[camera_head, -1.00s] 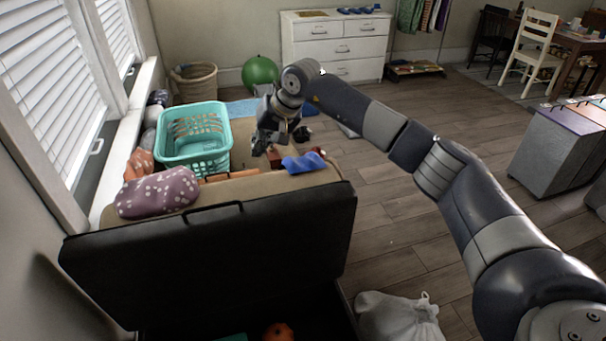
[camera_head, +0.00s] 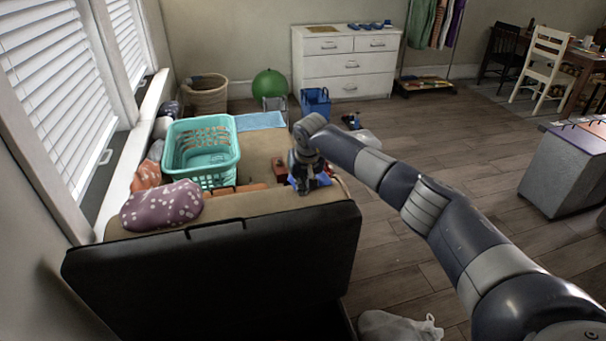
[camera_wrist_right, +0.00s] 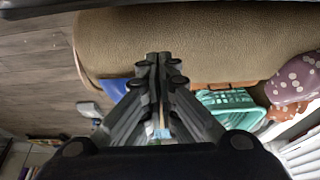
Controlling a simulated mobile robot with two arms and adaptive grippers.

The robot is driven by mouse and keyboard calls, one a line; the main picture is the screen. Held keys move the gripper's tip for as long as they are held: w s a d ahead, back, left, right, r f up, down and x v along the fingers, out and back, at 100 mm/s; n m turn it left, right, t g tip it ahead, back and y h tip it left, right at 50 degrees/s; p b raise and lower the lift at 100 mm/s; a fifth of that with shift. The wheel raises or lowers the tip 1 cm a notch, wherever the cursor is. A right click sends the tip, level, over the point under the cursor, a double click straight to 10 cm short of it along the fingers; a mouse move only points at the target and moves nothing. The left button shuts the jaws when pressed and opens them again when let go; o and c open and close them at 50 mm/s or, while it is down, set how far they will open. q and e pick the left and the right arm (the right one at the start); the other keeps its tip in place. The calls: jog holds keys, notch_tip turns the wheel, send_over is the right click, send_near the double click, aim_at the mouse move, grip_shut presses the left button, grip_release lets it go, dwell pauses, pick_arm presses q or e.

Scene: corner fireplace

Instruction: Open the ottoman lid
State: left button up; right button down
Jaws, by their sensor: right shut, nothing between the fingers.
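The ottoman lid (camera_head: 225,270) is a large dark panel with a black handle (camera_head: 214,225) on its upper edge. It stands raised and tilted in the lower left of the head view. My right gripper (camera_head: 304,188) is beyond the lid's upper edge, near its right end, over the tan padded surface. In the right wrist view its fingers (camera_wrist_right: 158,62) are together with nothing between them, pointing toward the tan padded surface (camera_wrist_right: 190,40). I cannot tell whether they touch it. My left gripper is not in view.
Behind the lid are a teal basket (camera_head: 202,172), a purple dotted cushion (camera_head: 160,206) and a blue cloth, partly hidden by my gripper. A white bag (camera_head: 398,327) lies on the floor right of the lid. The wooden floor (camera_head: 420,140) is mostly clear farther right.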

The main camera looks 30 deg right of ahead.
jog(key=s, duration=0.1)
jog(key=s+p, duration=0.1)
jog(key=s, duration=0.1)
jog(key=shift+s+a+r+p, duration=0.1)
jog(key=shift+s+a+p, duration=0.15)
jog(key=shift+a+p, duration=0.05)
jog(key=shift+s, duration=0.1)
